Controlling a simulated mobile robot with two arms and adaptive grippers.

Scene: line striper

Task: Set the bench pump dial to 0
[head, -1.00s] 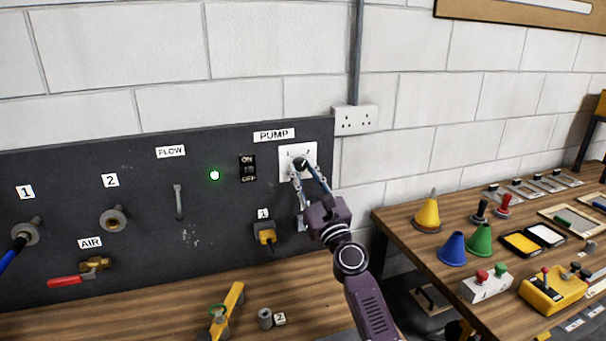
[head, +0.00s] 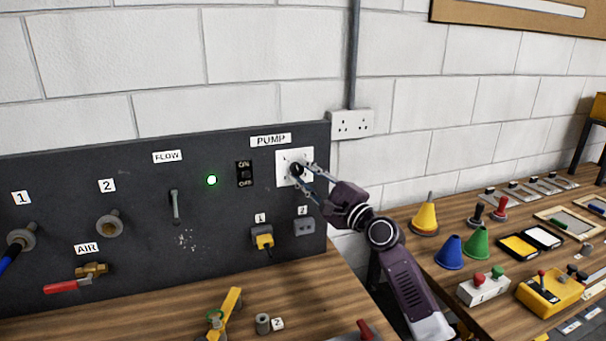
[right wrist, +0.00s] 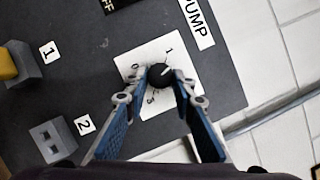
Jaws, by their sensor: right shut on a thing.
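The pump dial is a round black knob on a white plate (head: 283,179) under the PUMP label. The knob (right wrist: 159,74) also shows in the right wrist view, with a white pointer line slanting to the upper right, to the right of the printed 1. The 0 is at the knob's left and the 3 below it; any mark to the right is hidden by a finger. My right gripper (head: 299,173) reaches in from the lower right and is shut on the knob, one finger on either side. My left gripper is not in view.
The ON/OFF switch (head: 244,173) and a lit green lamp (head: 212,180) are left of the dial. A yellow plug (head: 263,240) and grey socket 2 (head: 304,227) are below it. A side bench at right holds cones (head: 425,216) and control boxes.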

